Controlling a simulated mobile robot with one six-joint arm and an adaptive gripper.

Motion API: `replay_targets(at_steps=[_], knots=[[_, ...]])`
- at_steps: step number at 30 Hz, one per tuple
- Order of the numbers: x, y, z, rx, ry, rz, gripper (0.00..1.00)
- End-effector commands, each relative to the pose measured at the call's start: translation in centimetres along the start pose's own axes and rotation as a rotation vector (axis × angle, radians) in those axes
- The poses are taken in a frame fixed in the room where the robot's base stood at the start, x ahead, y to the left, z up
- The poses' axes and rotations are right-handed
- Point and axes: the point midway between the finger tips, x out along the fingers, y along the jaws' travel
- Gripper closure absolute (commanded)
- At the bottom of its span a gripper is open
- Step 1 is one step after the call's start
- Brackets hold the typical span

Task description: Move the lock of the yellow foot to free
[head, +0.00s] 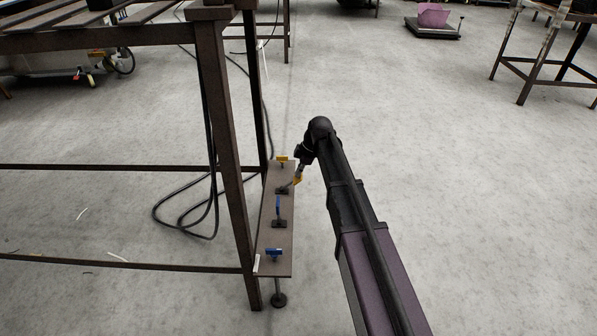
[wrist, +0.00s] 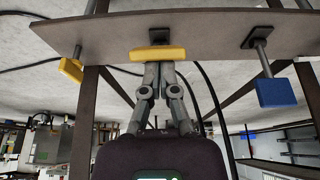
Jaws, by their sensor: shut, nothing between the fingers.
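A narrow board (head: 268,213) beside the frame leg carries yellow and blue handles. A yellow handle (head: 297,180) on a dark base stands out toward my gripper (head: 299,172). In the wrist view, my gripper (wrist: 158,72) is shut and empty, its fingertips right at a yellow bar (wrist: 158,54); whether they touch it I cannot tell. A second yellow handle (head: 283,159) is at the board's far end and shows at the left of the wrist view (wrist: 71,68). The markings of the lock positions are not legible.
A blue handle (head: 278,205) is nearer on the board and shows in the wrist view (wrist: 276,92); another blue one (head: 274,253) is at the near end. The brown frame leg (head: 229,150) and hanging black cables (head: 190,232) lie left.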

Motion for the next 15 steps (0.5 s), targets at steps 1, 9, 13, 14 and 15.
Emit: replay_targets(at_steps=[1,9,13,14,15], knots=[[-0.1,-0.2,1.1,0.007,-0.025,-0.002,1.00],[-1.0,-0.3,1.7,0.008,-0.023,-0.002,1.00],[-2.1,-0.3,2.5,0.007,-0.021,-0.002,1.00],[-2.4,-0.3,2.7,0.006,-0.019,-0.002,1.00],[-2.8,-0.3,3.0,0.006,-0.017,-0.002,1.00]])
